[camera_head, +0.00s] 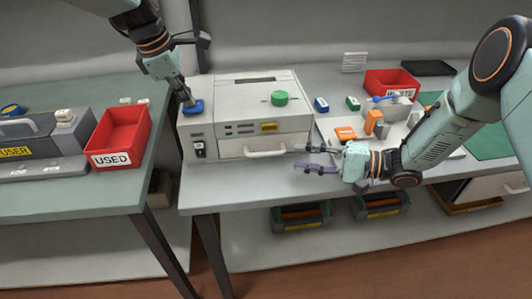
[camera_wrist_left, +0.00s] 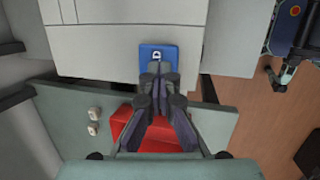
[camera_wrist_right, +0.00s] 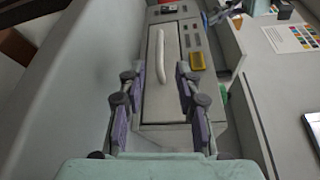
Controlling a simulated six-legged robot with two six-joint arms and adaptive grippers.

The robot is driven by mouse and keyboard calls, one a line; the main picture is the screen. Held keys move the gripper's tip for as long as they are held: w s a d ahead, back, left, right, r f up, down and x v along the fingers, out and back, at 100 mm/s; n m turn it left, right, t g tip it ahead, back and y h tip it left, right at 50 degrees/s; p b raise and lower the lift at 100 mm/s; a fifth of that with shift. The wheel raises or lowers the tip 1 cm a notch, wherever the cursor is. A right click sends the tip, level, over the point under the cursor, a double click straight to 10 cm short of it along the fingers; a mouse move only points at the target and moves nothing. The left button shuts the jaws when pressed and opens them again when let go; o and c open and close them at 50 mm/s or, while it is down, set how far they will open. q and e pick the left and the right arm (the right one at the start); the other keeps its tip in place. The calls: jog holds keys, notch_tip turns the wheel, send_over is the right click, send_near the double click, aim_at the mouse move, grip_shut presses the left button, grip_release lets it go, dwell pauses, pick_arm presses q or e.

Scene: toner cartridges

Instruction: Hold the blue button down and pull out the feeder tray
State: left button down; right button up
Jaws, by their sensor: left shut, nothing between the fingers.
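The blue button (camera_head: 193,107) is on the top left of the white printer-like machine (camera_head: 285,92). My left gripper (camera_head: 187,101) is shut and empty, its fingertips pointing down at the button; in the left wrist view the tips (camera_wrist_left: 160,68) overlap the blue button (camera_wrist_left: 158,53). Whether it is pressed down I cannot tell. The feeder tray (camera_head: 240,146) is the front panel with a white bar handle (camera_head: 266,152), flush in the machine. My right gripper (camera_head: 315,159) is open just right of the handle. In the right wrist view the handle (camera_wrist_right: 166,55) lies ahead between its spread fingers (camera_wrist_right: 157,85).
A red USED bin (camera_head: 121,138) is on the left table. A red WASTE bin (camera_head: 391,82) and small coloured parts stand to the right. Toner-like units (camera_head: 300,216) lie on the shelf below.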

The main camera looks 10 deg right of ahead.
aim_at(266, 154)
jog(key=x, duration=1)
jog(key=shift+c, duration=0.4)
grip_shut()
